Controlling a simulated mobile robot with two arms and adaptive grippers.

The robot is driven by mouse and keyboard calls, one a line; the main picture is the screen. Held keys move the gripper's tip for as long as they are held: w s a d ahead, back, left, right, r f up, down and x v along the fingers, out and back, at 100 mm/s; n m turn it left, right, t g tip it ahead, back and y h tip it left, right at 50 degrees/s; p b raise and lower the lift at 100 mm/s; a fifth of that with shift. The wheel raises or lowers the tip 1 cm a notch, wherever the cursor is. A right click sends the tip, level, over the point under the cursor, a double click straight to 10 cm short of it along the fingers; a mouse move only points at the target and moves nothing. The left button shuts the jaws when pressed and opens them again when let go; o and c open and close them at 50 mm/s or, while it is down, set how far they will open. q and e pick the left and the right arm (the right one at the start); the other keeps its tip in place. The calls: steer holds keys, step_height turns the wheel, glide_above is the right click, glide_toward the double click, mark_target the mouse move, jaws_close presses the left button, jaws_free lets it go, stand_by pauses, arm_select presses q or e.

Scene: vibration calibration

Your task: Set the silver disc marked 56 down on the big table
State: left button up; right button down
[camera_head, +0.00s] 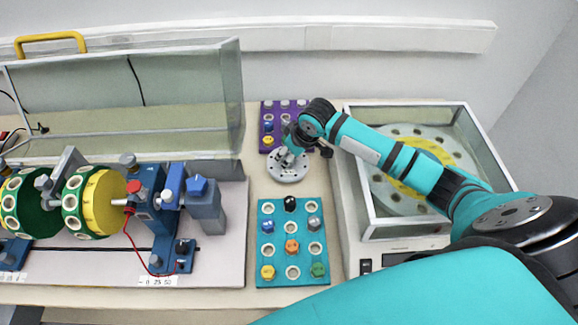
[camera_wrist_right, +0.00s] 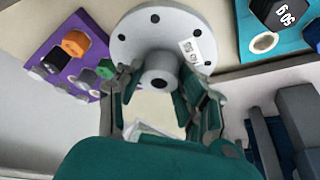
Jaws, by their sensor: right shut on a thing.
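The silver disc (camera_head: 288,172) is a round grey plate with small holes and a central hub. It sits at or just above the big table (camera_head: 276,188), between the purple tray and the teal tray; I cannot tell if it touches. My left gripper is not in view.
The teal tray (camera_head: 302,249) with several coloured weights is in front of the disc. The purple tray (camera_head: 264,117) is behind it. The machine with green and yellow drums (camera_head: 100,200) and its clear cover (camera_head: 130,90) stand left. A glass-walled balance (camera_head: 365,225) is right.

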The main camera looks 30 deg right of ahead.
mark_target(292, 165)
steer(key=shift+f+p, duration=0.3)
steer(key=shift+f, duration=2.4)
steer(key=shift+f, duration=0.1)
steer(key=c, duration=0.8)
jaws_free()
steer(key=shift+c, duration=0.2)
steer(key=v, duration=1.2)
steer(key=shift+b, duration=0.4)
